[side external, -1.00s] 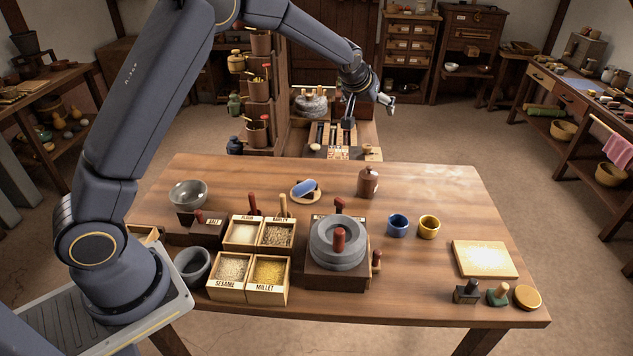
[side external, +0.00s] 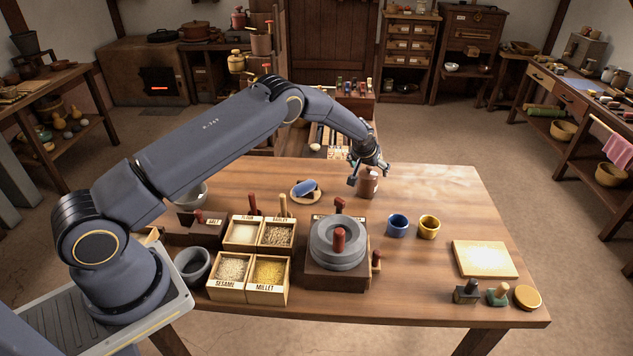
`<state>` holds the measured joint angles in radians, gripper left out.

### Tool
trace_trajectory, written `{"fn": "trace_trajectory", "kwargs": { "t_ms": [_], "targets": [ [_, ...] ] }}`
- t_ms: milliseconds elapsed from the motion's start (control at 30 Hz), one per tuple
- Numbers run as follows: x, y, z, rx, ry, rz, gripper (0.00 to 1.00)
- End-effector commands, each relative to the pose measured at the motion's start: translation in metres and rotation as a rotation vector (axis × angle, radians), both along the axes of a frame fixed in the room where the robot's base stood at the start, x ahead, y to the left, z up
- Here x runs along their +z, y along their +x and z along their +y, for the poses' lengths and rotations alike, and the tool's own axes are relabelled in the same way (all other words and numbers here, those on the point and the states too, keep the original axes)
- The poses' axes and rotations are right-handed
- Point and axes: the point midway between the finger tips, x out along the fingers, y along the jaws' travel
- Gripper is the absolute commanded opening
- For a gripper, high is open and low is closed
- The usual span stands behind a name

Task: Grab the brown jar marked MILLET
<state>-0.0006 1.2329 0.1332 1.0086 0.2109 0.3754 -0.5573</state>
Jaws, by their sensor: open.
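A brown jar (side external: 368,186) stands upright near the back edge of the wooden table, right of the blue object on its stand. A small pale mark shows on its side, too small to read. My gripper (side external: 369,175) is open and reaches down at the jar's top. One finger shows left of the jar and the other at its upper right; my gripper hides the jar's top. I cannot tell whether the fingers touch it. A separate square wooden box marked MILLET (side external: 266,290) holds yellow grain at the table's front.
A grey stone quern (side external: 322,257) stands mid-table. A blue cup (side external: 397,225) and a yellow cup (side external: 429,227) stand in front and to the right of the jar. The blue object (side external: 305,187) lies to its left. The table's back right is clear.

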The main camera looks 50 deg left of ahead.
Motion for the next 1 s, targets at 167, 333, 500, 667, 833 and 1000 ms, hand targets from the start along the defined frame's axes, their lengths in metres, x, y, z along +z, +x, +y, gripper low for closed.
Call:
{"fn": "trace_trajectory", "kwargs": {
  "t_ms": [167, 333, 500, 667, 833, 1000],
  "targets": [
    [-0.022, 0.008, 0.009, 0.002, -0.001, 0.002, 0.95],
    [-0.038, 0.018, 0.014, 0.0, 0.0, 0.0, 0.95],
    [-0.044, 0.022, 0.015, 0.0, 0.0, 0.0, 0.95],
    [-0.044, 0.022, 0.015, 0.0, 0.0, 0.0, 0.95],
    [-0.044, 0.022, 0.015, 0.0, 0.0, 0.0, 0.82],
    [-0.044, 0.022, 0.015, 0.0, 0.0, 0.0, 0.64]
  ]
}}
